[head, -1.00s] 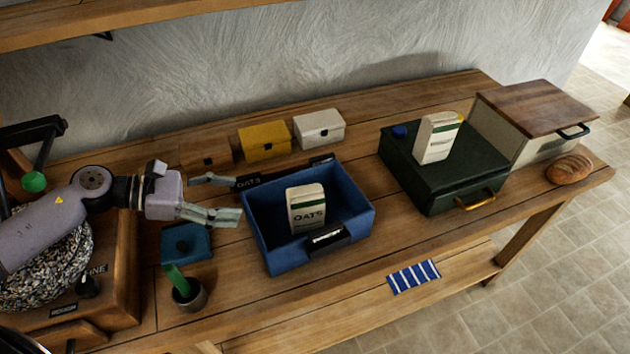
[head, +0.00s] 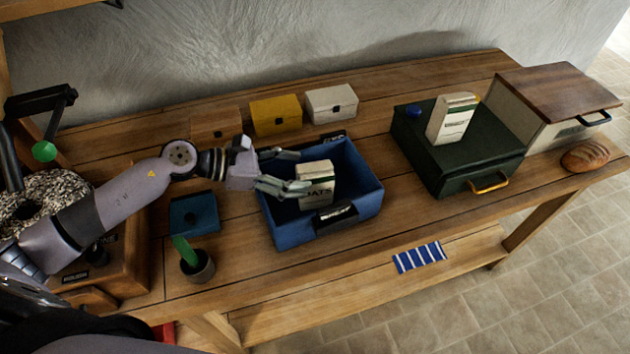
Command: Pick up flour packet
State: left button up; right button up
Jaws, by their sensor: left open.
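A cream packet with a green band (head: 316,184), lettered OATS, stands in the open blue bin (head: 290,235). A second cream and green packet (head: 452,118) stands on the dark green box (head: 455,165) at the right; its lettering is too small to read. No packet is readable as flour. My left gripper (head: 298,172) reaches over the left wall of the blue bin. Its jaws are open, one finger behind and one in front of the OATS packet's left side. I cannot tell whether they touch it. My right gripper is not in view.
Yellow (head: 276,117), white (head: 331,103) and brown boxes (head: 216,129) line the back. A blue box (head: 194,213) and a cup (head: 198,267) stand left of the bin. Bread (head: 586,156) lies at the right end. A striped cloth (head: 419,257) lies on the lower shelf.

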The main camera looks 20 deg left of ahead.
aim_at(318, 173)
pick_arm(q)
jog(key=shift+p+x, duration=0.65)
jog(key=shift+x, duration=2.4)
jog(key=shift+a, duration=0.1)
jog(key=shift+c, duration=0.4)
jog(key=shift+r, duration=0.1)
grip_shut()
